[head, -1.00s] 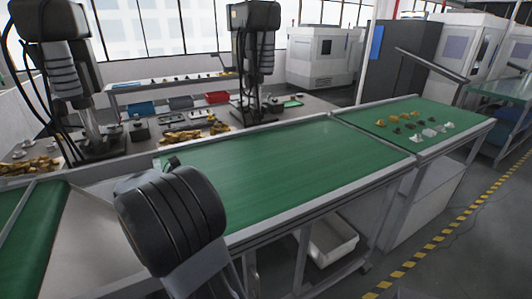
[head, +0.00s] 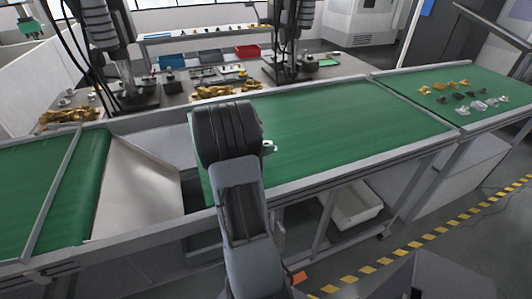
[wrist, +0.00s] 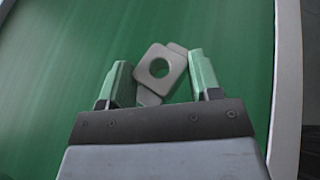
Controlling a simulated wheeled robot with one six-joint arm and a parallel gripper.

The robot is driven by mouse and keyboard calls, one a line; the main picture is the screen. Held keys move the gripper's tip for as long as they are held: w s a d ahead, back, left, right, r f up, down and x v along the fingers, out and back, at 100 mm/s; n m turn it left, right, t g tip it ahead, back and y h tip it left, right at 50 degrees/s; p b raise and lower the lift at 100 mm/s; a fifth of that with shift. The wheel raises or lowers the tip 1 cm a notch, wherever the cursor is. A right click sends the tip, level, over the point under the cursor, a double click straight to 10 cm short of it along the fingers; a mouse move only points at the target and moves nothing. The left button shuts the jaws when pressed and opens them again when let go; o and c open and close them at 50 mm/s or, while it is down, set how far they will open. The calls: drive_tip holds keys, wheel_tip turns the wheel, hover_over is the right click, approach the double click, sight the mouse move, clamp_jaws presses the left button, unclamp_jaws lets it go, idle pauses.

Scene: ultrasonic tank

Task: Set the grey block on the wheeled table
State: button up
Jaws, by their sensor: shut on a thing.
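The grey block (wrist: 160,68) has a round hole and sits between the two green fingers of my gripper (wrist: 160,82) in the wrist view. The gripper is shut on it. A second flat grey part of it shows below the holed face, turned at an angle. The green belt lies under the block; I cannot tell the gap between them. In the head view my arm hides most of the gripper, and only a small pale bit shows at its right side. I cannot make out a wheeled table in either view.
The green conveyor belt (head: 340,125) has raised grey side rails. A metal chute (head: 140,185) lies to its left. Small parts (head: 470,100) lie on the belt at the right. A white bin (head: 352,208) stands below. Open floor with a yellow-black stripe (head: 430,236) lies at the lower right.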

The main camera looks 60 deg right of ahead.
sight(266, 159)
drive_tip(key=f, duration=0.2)
drive_tip(key=d+f, duration=0.1)
drive_tip(key=shift+s+f+p, duration=0.15)
drive_tip(key=shift+s+p, duration=0.1)
drive_tip(key=shift+p, duration=0.15)
drive_tip(key=shift+a+f, duration=0.1)
drive_tip(key=shift+f, duration=0.3)
drive_tip(key=o, duration=1.1)
drive_tip(key=shift+f, duration=0.1)
drive_tip(key=b+v, duration=0.1)
drive_tip(key=v, duration=1.1)
drive_tip(key=s+a+r+m+t+y, duration=0.1)
drive_tip(key=a+m+y, duration=0.3)
drive_tip(key=a, duration=0.6)
drive_tip(key=s+a+r+m+t+y, duration=0.2)
drive_tip(key=a+r+m+t+y, duration=0.1)
drive_tip(key=a, duration=0.8)
drive_tip(key=s+a+r+m+t+y, duration=0.1)
drive_tip(key=a+r+m+t+y, duration=0.1)
drive_tip(key=a+m+t+y, duration=0.2)
drive_tip(key=shift+s+a+r+m+y, duration=0.15)
drive_tip(key=shift+a+m+y, duration=0.3)
drive_tip(key=shift+a, duration=0.75)
drive_tip(key=shift+s+a+r+m+y, duration=0.15)
drive_tip(key=shift+a+m, duration=0.55)
drive_tip(key=shift+a, duration=0.55)
drive_tip(key=shift+s+a+m+y, duration=0.1)
drive_tip(key=shift+a+m+y, duration=0.35)
drive_tip(key=shift+a, duration=0.75)
